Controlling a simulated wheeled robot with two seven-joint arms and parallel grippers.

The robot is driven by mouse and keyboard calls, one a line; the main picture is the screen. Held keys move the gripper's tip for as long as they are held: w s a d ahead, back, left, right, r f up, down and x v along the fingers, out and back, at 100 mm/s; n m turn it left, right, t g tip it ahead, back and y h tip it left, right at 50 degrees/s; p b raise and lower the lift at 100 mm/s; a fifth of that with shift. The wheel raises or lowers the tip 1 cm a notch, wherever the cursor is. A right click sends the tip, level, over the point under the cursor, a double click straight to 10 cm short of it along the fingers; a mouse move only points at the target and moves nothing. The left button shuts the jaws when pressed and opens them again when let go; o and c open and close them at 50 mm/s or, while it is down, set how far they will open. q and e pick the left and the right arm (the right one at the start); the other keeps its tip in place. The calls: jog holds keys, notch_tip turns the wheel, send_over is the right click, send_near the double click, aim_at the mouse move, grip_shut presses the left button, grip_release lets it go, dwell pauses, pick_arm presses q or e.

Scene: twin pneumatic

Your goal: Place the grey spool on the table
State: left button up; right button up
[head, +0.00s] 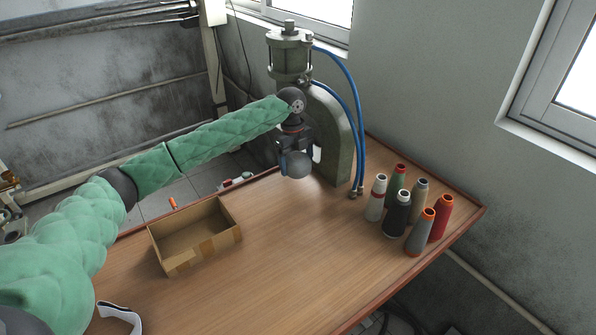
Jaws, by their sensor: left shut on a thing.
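My left gripper (294,148) is in front of the green pneumatic press, above the back of the table (280,255). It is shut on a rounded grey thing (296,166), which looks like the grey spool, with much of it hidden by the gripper. The held thing appears to be clear of the tabletop, though its exact height is hard to tell. On the right of the table stand several upright spools, among them a grey one with an orange top (421,233) and a grey-beige one (418,195). My right gripper is out of view.
The press (332,130) with blue hoses (358,110) stands at the table's back edge. An open cardboard box (206,255) is at the left. The middle of the table is clear.

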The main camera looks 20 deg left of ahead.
aim_at(295, 154)
pick_arm(q)
jog(key=shift+f+p, duration=0.7)
jog(key=shift+f, duration=1.75)
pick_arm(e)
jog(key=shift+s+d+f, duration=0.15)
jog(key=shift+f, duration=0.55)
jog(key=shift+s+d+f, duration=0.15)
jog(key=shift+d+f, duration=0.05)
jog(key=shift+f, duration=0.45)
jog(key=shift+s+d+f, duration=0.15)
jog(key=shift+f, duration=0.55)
pick_arm(q)
jog(key=shift+f, duration=0.1)
jog(key=o, duration=1.1)
jog(key=shift+c, duration=0.2)
